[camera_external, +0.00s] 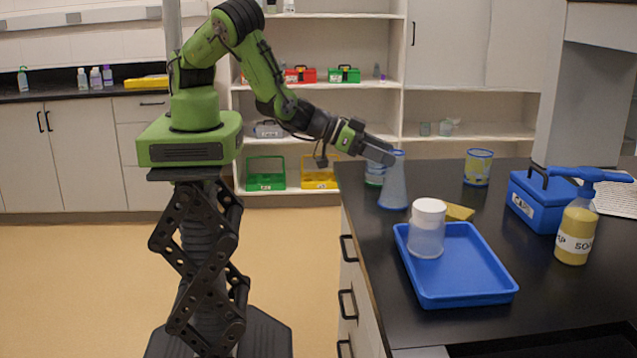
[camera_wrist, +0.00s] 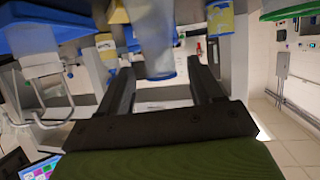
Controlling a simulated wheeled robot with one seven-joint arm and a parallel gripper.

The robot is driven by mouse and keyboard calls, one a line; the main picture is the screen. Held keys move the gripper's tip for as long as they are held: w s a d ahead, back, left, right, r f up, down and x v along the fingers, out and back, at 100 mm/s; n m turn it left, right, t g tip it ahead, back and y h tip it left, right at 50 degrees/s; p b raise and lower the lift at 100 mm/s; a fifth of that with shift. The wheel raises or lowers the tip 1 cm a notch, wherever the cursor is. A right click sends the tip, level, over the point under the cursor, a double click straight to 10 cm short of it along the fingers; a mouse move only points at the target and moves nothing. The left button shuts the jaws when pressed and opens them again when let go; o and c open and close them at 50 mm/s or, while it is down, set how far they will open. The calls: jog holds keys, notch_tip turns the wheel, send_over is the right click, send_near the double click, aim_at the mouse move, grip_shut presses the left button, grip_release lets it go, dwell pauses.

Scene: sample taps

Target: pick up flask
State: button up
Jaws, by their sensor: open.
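The flask (camera_external: 393,187) is a clear, bluish cone with a blue rim, standing upright on the black bench near its left edge. My gripper (camera_external: 391,156) is at the flask's top, reaching in from the left and tilted slightly down. In the wrist view the flask (camera_wrist: 152,35) appears upside down at top centre. Its blue rim lies between the tips of my gripper's open fingers (camera_wrist: 160,69), with a gap showing on each side. The gripper holds nothing. In the external view the fingers partly hide the flask's rim.
A blue tray (camera_external: 470,282) with a white-lidded clear jar (camera_external: 427,235) stands in front of the flask. A yellow sponge (camera_external: 459,212) lies near it. A jar (camera_external: 375,175) stands close behind the flask. A beaker (camera_external: 478,168), blue box (camera_external: 540,205) and soap bottle (camera_external: 577,230) stand right.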

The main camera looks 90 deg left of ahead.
aim_at(402, 162)
jog(key=p+x, duration=0.2)
jog(key=x, duration=0.3)
jog(key=shift+w+f, duration=0.2)
jog(key=shift+s, duration=0.1)
jog(key=shift+c, duration=1.1)
grip_shut()
